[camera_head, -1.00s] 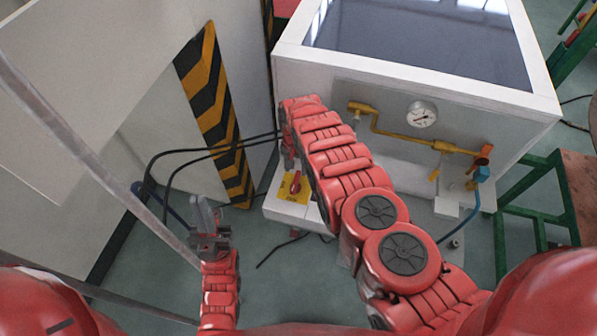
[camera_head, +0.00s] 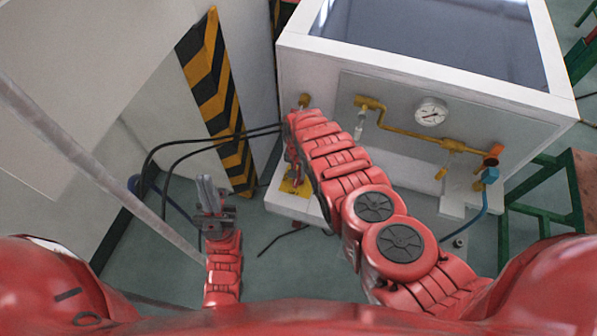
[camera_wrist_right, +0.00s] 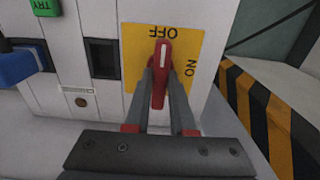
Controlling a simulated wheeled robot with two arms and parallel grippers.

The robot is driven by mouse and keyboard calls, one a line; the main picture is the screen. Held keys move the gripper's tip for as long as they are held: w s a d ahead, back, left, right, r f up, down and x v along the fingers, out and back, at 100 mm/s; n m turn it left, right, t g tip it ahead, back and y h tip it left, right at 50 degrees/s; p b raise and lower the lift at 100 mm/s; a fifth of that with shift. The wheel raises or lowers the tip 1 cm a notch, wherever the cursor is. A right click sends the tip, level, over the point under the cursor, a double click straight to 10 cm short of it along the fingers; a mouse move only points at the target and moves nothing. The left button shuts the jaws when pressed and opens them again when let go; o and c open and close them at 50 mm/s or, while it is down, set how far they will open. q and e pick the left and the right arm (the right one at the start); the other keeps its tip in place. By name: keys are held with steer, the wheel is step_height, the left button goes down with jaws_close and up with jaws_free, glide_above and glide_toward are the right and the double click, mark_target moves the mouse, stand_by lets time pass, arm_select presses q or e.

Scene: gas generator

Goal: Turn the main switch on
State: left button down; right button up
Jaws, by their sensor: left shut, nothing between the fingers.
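The main switch (camera_wrist_right: 161,75) is a red handle on a yellow plate (camera_wrist_right: 190,60) marked OFF and ON, upside down in the right wrist view. Its white line points toward OFF. My right gripper (camera_wrist_right: 161,88) has one finger on each side of the handle, very close; I cannot tell whether both press on it. In the head view the yellow plate (camera_head: 287,188) is at the lower left of the white generator (camera_head: 420,160), and my right gripper (camera_head: 296,178) covers most of the switch. My left gripper (camera_head: 205,190) is shut and empty, away from the generator.
In the right wrist view, a dark square socket (camera_wrist_right: 101,58), a green TRY label (camera_wrist_right: 45,7) and a blue plug (camera_wrist_right: 15,68) are left of the switch. A striped barrier (camera_head: 218,100) stands left of the generator. A gauge (camera_head: 431,111) is on the front panel.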

jaws_close()
stand_by(1.0)
steer(key=m+b, duration=0.2)
steer(key=m, duration=0.1)
steer(key=shift+m, duration=0.4)
steer(key=m+b, duration=0.2)
steer(key=m, duration=0.2)
steer(key=shift+m, duration=0.3)
steer(key=m+b, duration=0.1)
steer(key=m, duration=0.3)
steer(key=shift+m+b, duration=0.4)
steer(key=shift+m, duration=2.4)
steer(key=shift+r, duration=0.1)
steer(key=o, duration=0.7)
jaws_free()
